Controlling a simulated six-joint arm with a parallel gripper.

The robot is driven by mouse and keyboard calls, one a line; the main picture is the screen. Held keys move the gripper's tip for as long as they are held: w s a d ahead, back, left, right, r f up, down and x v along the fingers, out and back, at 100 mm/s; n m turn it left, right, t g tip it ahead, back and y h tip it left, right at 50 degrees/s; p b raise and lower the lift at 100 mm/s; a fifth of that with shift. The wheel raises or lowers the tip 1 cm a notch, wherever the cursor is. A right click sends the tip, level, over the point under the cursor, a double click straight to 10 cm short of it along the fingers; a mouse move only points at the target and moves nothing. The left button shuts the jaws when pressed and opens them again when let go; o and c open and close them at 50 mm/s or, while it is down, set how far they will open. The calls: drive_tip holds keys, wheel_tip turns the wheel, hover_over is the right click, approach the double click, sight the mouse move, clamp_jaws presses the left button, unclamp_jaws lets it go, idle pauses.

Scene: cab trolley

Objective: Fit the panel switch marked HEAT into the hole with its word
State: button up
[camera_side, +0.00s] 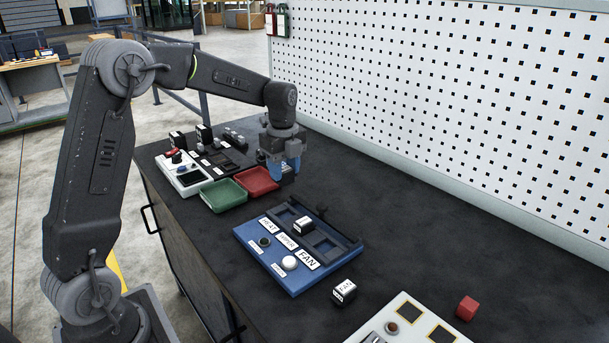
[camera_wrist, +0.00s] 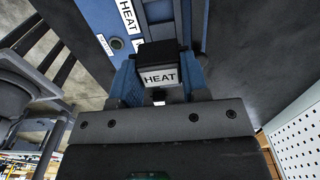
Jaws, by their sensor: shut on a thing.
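My gripper (camera_side: 283,165) is shut on a black panel switch with a white face marked HEAT (camera_wrist: 160,77). In the wrist view the switch sits between the blue fingers. In the side view the fingers mostly hide it, above the table behind the red tray. The blue panel (camera_side: 245,234) lies on the table, nearer the side camera. The HEAT label also shows in the wrist view (camera_wrist: 128,16). The hole behind HEAT looks empty.
A switch (camera_side: 303,225) stands at the panel's middle position. Another switch (camera_side: 344,291) lies on the table beside the panel. Green (camera_side: 223,196) and red (camera_side: 257,181) trays, a red cube (camera_side: 467,307) and a pale control box (camera_side: 400,325) stand around. A white perforated wall (camera_side: 450,110) bounds the back.

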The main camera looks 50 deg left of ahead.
drive_tip(key=shift+f, duration=5.15)
drive_tip(key=shift+f, duration=0.3)
drive_tip(key=o, duration=1)
drive_tip(key=shift+r, duration=0.1)
